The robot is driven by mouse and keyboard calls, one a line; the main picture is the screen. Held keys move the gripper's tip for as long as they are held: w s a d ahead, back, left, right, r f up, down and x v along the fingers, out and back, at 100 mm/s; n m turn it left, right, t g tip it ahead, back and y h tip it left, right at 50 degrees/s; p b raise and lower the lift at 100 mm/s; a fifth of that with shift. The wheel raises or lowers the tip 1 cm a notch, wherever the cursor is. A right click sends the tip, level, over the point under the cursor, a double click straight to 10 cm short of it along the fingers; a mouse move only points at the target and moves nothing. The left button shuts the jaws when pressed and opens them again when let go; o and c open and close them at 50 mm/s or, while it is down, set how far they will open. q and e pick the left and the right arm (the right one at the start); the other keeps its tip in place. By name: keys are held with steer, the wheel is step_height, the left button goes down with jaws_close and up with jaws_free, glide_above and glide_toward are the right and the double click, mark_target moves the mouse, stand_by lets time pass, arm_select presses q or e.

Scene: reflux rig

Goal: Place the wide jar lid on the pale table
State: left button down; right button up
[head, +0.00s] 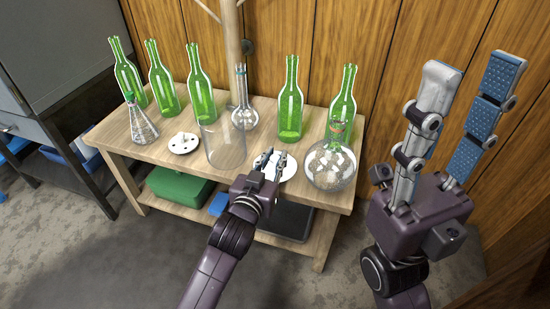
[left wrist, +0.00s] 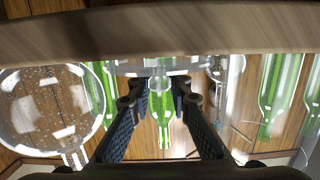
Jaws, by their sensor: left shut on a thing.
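The wide jar lid (head: 289,170) is a pale round disc at the front of the pale wooden table (head: 330,196), left of the round flask. My left gripper (head: 272,160) is shut on its small knob from the front. In the upside-down left wrist view, the lid (left wrist: 126,67) shows as a thin pale disc just past the table's edge, its knob between the fingertips. I cannot tell whether the lid touches the tabletop. My right gripper (head: 474,68) is raised at the right, fingers wide apart and empty.
A clear wide jar (head: 224,148) stands left of the lid, and a round flask (head: 328,166) close on its right. A white perforated disc (head: 184,143), a conical flask (head: 142,128) and several green bottles (head: 290,106) occupy the table. A green box (head: 180,186) sits below.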

arm_select(q)
steer(key=c, duration=1.8)
jaws_free()
